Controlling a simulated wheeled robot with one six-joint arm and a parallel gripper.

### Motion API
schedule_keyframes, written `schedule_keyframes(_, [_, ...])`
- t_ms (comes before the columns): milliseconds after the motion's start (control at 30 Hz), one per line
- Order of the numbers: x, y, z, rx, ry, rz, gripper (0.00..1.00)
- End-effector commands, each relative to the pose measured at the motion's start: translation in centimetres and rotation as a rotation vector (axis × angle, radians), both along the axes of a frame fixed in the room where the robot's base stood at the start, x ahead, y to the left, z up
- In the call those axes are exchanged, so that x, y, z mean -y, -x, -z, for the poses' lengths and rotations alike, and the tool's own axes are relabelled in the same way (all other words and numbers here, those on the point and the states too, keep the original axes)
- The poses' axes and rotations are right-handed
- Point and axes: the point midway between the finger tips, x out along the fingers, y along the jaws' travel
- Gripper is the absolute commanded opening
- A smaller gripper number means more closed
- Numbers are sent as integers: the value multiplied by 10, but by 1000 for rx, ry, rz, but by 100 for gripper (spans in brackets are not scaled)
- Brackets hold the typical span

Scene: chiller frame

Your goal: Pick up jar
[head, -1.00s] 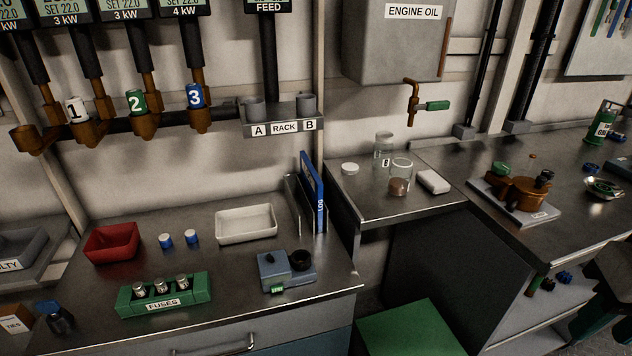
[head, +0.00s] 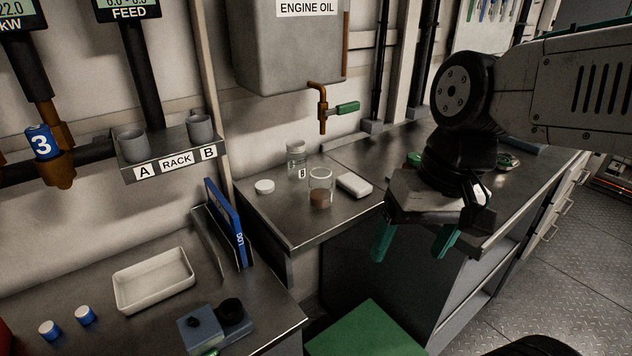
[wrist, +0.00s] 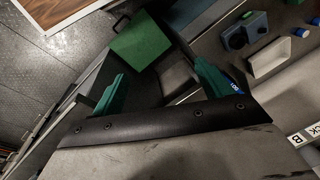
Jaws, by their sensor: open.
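Two clear glass jars stand on the small steel bench below the oil tank in the head view. The rear jar (head: 297,160) has a pale top and a small label. The front jar (head: 320,178) looks open, with something brown (head: 319,198) at its base; I cannot tell if that is inside it. A round white lid (head: 264,187) lies to their left. My gripper (head: 415,243) is open and empty, its teal fingers pointing down, to the right of the jars and apart from them. It also shows in the wrist view (wrist: 160,82), where no jar is visible.
A white block (head: 354,185) lies right of the front jar. The tank's tap with a green handle (head: 347,108) hangs above the bench. A blue log binder (head: 226,222) stands at left. A green box top (head: 365,330) is below the bench.

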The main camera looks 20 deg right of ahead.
Motion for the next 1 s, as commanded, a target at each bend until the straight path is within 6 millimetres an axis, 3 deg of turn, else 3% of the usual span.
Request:
schedule_keyframes(200, [-49, -70, 16, -185, -429, 430, 78])
schedule_keyframes(367, [-58, -145, 27, -323, -741, 835, 78])
schedule_keyframes(500, [-36, -214, 47, -434, -991, 1218, 78])
schedule_keyframes(633, [-3, -263, 72, -508, -1170, 1520, 78])
schedule_keyframes(833, [36, -299, 100, -563, -1319, 1788, 78])
schedule_keyframes(1000, [42, -311, 112, -577, -1358, 1862, 78])
